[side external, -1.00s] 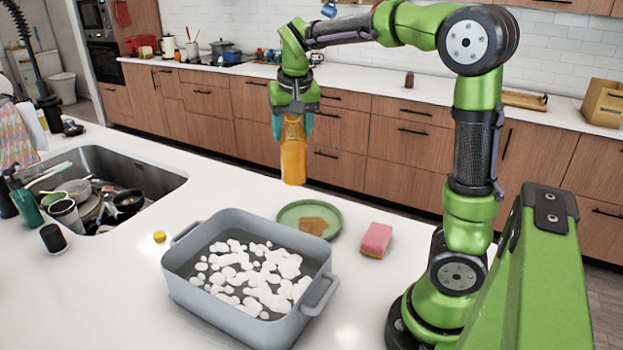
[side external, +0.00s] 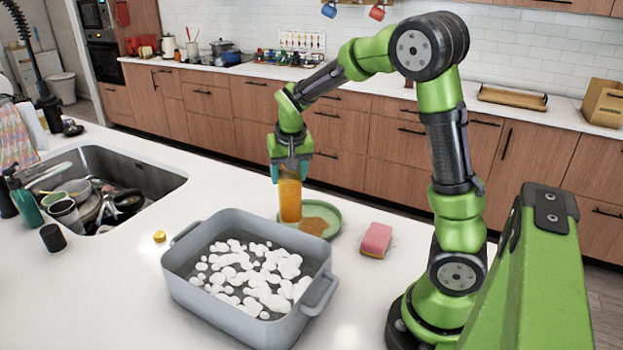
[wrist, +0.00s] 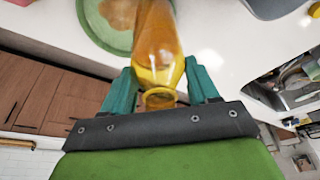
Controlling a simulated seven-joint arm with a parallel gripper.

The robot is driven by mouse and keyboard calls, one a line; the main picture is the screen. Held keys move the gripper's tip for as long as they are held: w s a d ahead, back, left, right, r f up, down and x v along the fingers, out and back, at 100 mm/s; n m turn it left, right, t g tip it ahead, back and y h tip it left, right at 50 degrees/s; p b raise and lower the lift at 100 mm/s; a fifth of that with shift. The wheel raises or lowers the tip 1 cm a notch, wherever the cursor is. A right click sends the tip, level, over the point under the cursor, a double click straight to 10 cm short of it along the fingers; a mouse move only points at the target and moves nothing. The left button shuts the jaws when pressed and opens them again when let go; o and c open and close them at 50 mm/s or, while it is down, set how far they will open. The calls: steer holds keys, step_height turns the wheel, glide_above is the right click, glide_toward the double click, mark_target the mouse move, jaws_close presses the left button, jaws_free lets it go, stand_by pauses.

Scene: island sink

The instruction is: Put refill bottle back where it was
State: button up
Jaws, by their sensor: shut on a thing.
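The refill bottle (side external: 290,200) is amber-orange and upright, held from above near its top. My gripper (side external: 289,172) is shut on it. In the side view its lower end overlaps the left part of the green plate (side external: 333,232); I cannot tell whether it touches the counter or plate. In the wrist view the bottle (wrist: 158,50) lies between the teal fingers of my gripper (wrist: 160,88), with its open neck near the palm. The green plate (wrist: 92,30) with a brown stain shows beside it there.
A grey tub (side external: 182,278) of foamy water stands in front of the bottle. A yellow cap (side external: 159,237) lies left of the tub, and a pink sponge (side external: 376,239) lies right of the plate. A sink (side external: 165,180) full of dishes is at left.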

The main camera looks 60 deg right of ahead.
steer(key=w+d+f, duration=0.2)
steer(key=w, duration=0.4)
steer(key=w+d+f, duration=0.2)
steer(key=w+d, duration=0.1)
steer(key=w, duration=0.4)
steer(key=shift+w+f, duration=0.15)
steer(key=shift+f, duration=0.35)
steer(key=o, duration=1.5)
